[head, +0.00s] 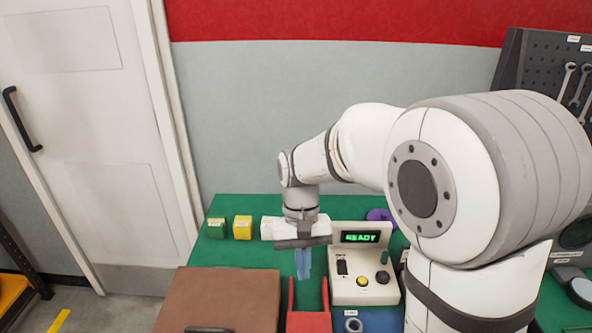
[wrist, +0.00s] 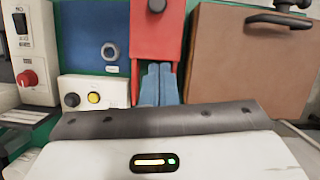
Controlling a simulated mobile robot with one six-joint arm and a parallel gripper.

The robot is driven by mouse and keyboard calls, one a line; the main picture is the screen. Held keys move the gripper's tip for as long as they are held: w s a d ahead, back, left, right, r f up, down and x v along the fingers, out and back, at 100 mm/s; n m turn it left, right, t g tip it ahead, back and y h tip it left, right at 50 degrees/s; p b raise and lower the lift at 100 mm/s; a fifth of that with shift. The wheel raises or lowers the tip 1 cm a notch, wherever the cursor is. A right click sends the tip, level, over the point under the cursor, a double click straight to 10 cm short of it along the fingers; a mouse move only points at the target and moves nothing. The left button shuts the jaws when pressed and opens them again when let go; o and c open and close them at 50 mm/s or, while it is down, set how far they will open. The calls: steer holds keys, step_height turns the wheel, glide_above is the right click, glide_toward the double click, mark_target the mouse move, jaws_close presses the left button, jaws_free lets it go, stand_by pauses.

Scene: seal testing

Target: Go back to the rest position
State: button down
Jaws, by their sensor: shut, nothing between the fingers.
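My gripper (head: 303,274) hangs pointing down over the green bench top, just left of the tester with the lit READY display. Its two blue fingers are together and hold nothing. In the wrist view the fingers (wrist: 158,80) also show side by side, in front of the red holder (wrist: 157,28). My white arm reaches in from the right of the head view, bent and stretched out over the bench.
The tester (head: 363,265) stands close right of my gripper. A brown box (head: 220,300) and the red holder (head: 308,321) lie nearer the camera. A green block (head: 216,228) and yellow block (head: 243,228) stand at the back left. A grey ring (head: 354,325) sits on blue.

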steer(key=s+d+r+t, duration=0.2)
steer(key=s+d+t, duration=0.1)
steer(key=s+d, duration=0.2)
steer(key=s+d+r+m+t, duration=0.1)
steer(key=s+d+r+t, duration=0.1)
steer(key=s+d, duration=0.3)
steer(key=d+t, duration=0.1)
steer(key=d, duration=0.2)
steer(key=shift+r+t, duration=0.25)
steer(key=shift+t, duration=0.05)
